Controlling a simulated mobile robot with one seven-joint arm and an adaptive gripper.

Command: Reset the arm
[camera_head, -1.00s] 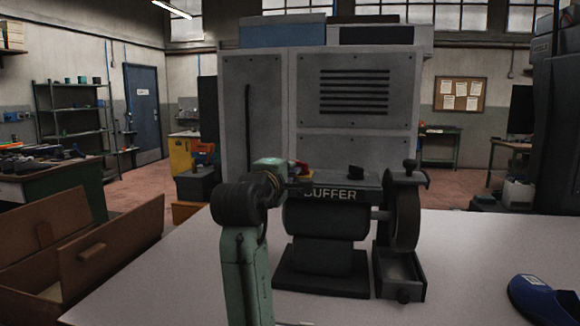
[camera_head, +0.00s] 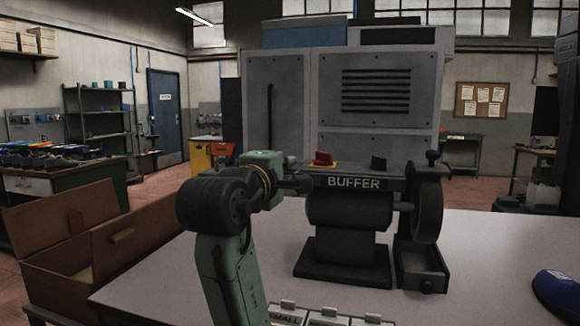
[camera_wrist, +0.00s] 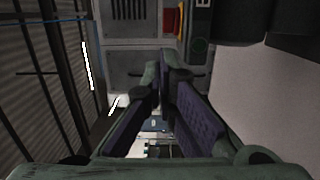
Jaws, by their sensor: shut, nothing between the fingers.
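My arm shows in the head view, rising from the table's front edge and bending at a dark joint left of the buffer. My gripper (camera_wrist: 165,85) shows in the wrist view, with its two fingers together and nothing between them. In the head view its fingertips cannot be made out. The buffer (camera_head: 350,215), a dark bench machine with a wheel on its right, stands on the table behind and right of my arm. A red switch (camera_head: 323,158) on a yellow base sits on its top.
The pale table (camera_head: 480,240) has free room right of the buffer. Labelled trays (camera_head: 325,318) stand at the front. A brown open box (camera_head: 85,245) is at the left. A large grey cabinet (camera_head: 290,100) stands behind.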

